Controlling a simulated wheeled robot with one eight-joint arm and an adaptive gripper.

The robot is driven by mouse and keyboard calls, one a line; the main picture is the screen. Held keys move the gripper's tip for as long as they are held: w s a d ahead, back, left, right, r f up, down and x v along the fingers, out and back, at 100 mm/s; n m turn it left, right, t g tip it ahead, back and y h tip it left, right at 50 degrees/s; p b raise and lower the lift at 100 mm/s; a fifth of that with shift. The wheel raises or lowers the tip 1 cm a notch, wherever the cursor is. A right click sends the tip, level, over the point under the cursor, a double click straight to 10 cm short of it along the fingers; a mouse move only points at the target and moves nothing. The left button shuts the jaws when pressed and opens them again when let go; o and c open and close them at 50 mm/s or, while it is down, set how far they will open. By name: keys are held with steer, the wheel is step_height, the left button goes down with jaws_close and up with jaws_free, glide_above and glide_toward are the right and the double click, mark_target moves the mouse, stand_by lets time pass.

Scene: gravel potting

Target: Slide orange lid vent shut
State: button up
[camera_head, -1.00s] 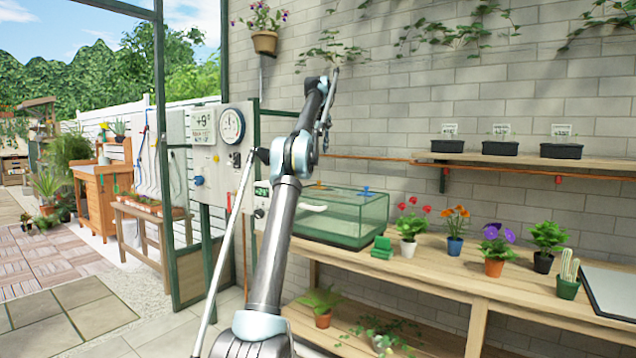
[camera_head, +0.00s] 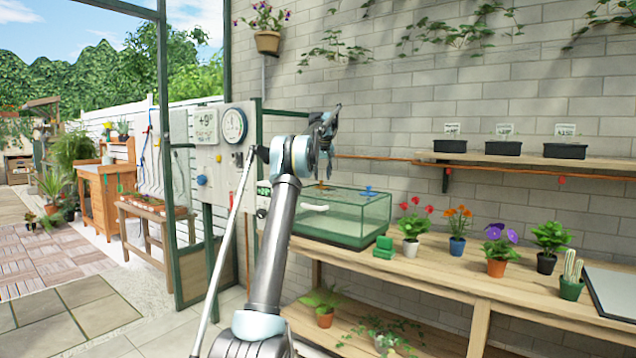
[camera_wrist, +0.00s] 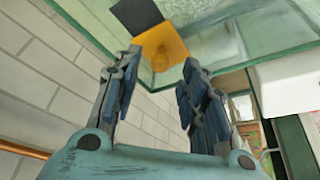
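In the head view my gripper (camera_head: 328,132) is above the back of the tank. Contact with the vent cannot be made out.
A blue knob (camera_head: 368,191) stands on the tank lid to the right. A white handle (camera_head: 315,207) is on the tank front. Potted flowers (camera_head: 457,228) line the bench to the right. The brick wall (camera_head: 420,110) is close behind, with a shelf (camera_head: 540,163) of black pots.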

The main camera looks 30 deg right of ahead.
steer(key=shift+x, duration=1.5)
jaws_close()
steer(key=shift+s+d, duration=0.35)
steer(key=shift+s, duration=0.5)
steer(key=shift+s+d, duration=0.35)
steer(key=shift+s, duration=0.45)
steer(key=shift+s+d, duration=0.35)
steer(key=shift+s, duration=0.5)
jaws_free()
steer(key=shift+s, duration=0.1)
